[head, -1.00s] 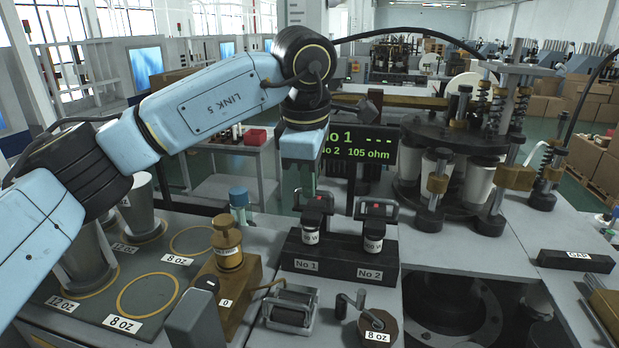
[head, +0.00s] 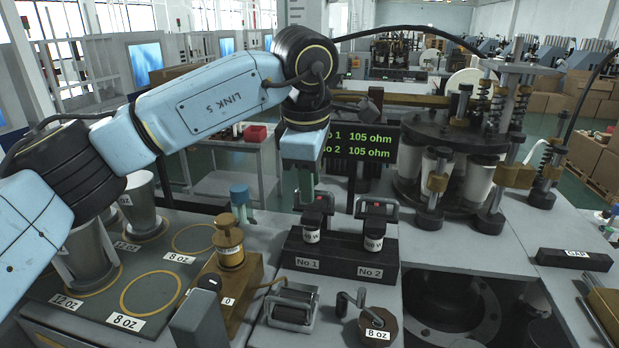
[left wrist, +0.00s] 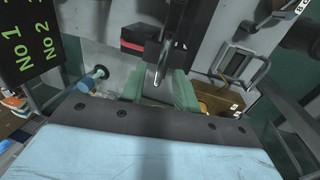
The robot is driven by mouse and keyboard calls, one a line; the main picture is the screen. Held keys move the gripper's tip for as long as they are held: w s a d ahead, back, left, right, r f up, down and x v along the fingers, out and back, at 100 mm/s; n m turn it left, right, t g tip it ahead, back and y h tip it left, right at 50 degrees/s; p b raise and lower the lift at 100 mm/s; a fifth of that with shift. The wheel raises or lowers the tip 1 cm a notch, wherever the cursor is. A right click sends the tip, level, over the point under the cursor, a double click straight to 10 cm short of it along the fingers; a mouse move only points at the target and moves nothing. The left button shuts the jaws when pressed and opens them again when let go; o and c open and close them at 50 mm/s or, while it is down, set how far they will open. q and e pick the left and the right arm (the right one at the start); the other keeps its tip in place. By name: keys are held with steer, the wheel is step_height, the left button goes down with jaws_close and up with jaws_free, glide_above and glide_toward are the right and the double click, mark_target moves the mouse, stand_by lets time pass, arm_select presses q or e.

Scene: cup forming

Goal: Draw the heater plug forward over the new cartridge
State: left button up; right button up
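The No 1 heater plug (head: 318,204), dark with a red light and a looped handle, sits over a white-labelled cartridge (head: 312,232) in the dark holder block (head: 340,254), behind the No 1 tag. My left gripper (head: 306,190) reaches down at this plug's handle from behind. In the left wrist view its green fingers (left wrist: 159,85) flank the handle bar and appear shut on it; the contact is partly hidden. The No 2 plug (head: 377,212) sits over its own cartridge (head: 373,240). The green display (head: 358,142) reads 105 ohm on both lines. My right gripper is not in view.
A brass cylinder (head: 229,245) stands on a brass block left of the holder. A blue-capped part (head: 240,196) stands behind it. A crank (head: 352,302) and a roller (head: 293,305) lie in front. The rotary machine (head: 460,140) with cups stands at right.

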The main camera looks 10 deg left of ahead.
arm_select(q)
steer(key=shift+r, duration=0.1)
step_height(320, 180, up, 13)
steer(key=s+b, duration=0.1)
steer(key=s, duration=0.1)
steer(key=shift+s, duration=0.3)
steer(key=shift+a, duration=0.1)
